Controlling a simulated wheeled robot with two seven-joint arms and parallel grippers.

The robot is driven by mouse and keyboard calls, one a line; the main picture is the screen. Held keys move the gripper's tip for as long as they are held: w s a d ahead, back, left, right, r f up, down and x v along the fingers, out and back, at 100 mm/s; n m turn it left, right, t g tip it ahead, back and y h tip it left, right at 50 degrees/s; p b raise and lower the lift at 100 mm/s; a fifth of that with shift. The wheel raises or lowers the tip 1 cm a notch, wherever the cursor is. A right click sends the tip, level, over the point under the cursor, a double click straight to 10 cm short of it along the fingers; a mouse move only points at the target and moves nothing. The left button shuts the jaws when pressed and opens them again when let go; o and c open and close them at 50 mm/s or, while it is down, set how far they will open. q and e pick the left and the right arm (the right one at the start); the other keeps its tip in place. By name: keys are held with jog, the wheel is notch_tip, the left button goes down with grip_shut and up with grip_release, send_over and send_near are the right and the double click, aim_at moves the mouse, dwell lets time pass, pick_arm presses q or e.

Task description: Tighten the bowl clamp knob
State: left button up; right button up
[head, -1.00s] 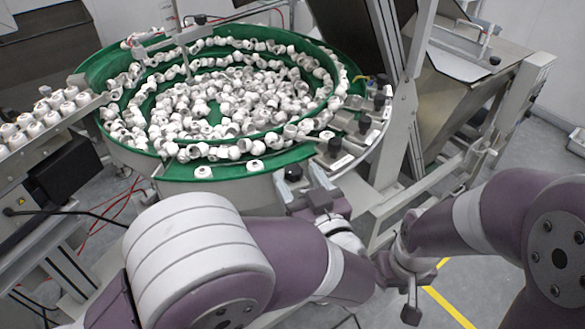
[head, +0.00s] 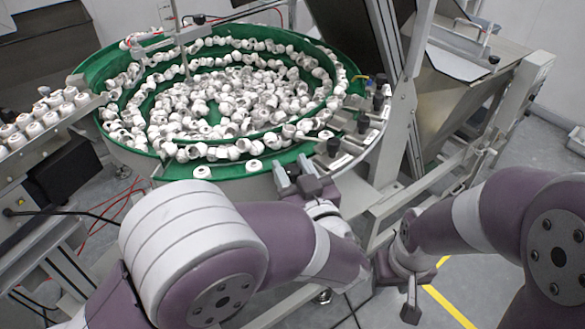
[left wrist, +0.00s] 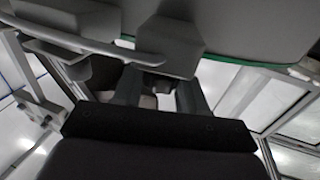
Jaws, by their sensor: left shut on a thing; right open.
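The round feeder bowl (head: 110,75) has a green rim and is full of white caps. My left gripper (head: 293,172) is at the bowl's near right edge, its two grey fingers pointing at the bowl wall. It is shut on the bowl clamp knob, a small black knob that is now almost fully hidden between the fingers. In the left wrist view the fingers (left wrist: 160,95) reach forward beneath the grey bowl underside (left wrist: 240,30); the knob cannot be made out there. My right gripper (head: 396,290) is open and empty, low over the floor, away from the bowl.
More black knobs (head: 333,147) stand on the bracket along the bowl's right edge. A metal frame post (head: 415,80) rises right of them. A track of caps (head: 30,125) and a dark box (head: 65,172) are at the left. The floor at right (head: 490,300) is clear, with a yellow line.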

pick_arm(q)
jog(key=shift+h, duration=0.3)
jog(key=shift+m+t+h, duration=0.4)
jog(key=shift+m+h, duration=0.4)
jog(key=shift+h, duration=0.1)
jog(key=shift+a+f+m+h, duration=0.1)
jog(key=shift+m+h, duration=0.7)
jog(key=shift+h, duration=0.4)
jog(key=m+h+b, duration=0.1)
jog(key=h, duration=0.1)
jog(key=shift+f+m+h, duration=0.1)
jog(key=shift+m+h, duration=0.3)
jog(key=m+h+b, duration=0.2)
jog(key=h, duration=0.2)
jog(key=shift+a+m, duration=0.1)
jog(key=shift+m, duration=0.3)
jog(key=m+g+h+b, duration=0.1)
jog(key=m+g+h, duration=0.1)
jog(key=h, duration=0.1)
jog(key=shift+h+b, duration=0.3)
jog(key=shift+h, duration=0.1)
jog(key=shift+m+g+h, duration=0.7)
jog(key=shift+m+h, duration=0.3)
jog(key=shift+r+m+g+h+p, duration=0.25)
jog(key=shift+m+g+h+p, duration=0.05)
jog(key=shift+m+g+h, duration=0.8)
